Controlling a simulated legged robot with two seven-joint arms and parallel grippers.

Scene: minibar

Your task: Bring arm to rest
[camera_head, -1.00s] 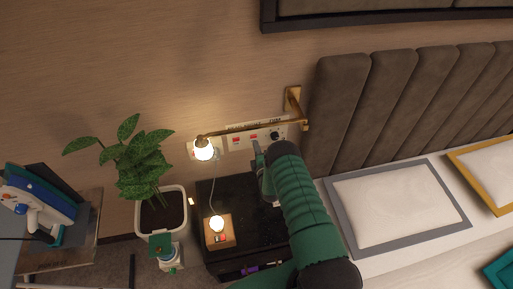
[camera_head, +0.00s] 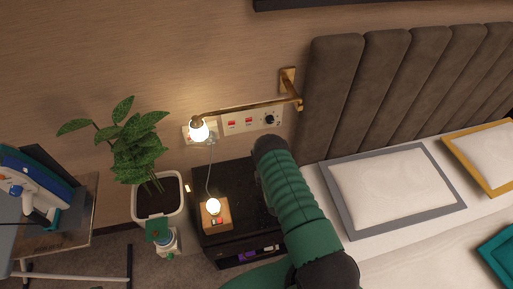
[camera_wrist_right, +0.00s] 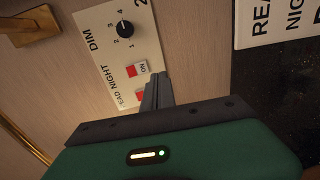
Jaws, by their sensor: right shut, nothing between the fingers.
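My right arm (camera_head: 295,205) is green and black and reaches up over the black bedside cabinet from the bottom of the head view. Its gripper is hidden behind the arm there. In the right wrist view my right gripper (camera_wrist_right: 157,92) has its grey fingers together and empty. They appear in front of the edge of a white wall panel (camera_wrist_right: 122,50), close to its red switches; I cannot tell if they touch it. The panel (camera_head: 249,120) also shows in the head view, with red switches and a black dimmer knob (camera_head: 269,119).
A brass wall lamp (camera_head: 199,130) is lit beside the panel. A small lit lamp on a wooden base (camera_head: 215,214) stands on the cabinet (camera_head: 237,174). A potted plant (camera_head: 142,150) is at left, the bed with a grey-bordered pillow (camera_head: 393,189) at right.

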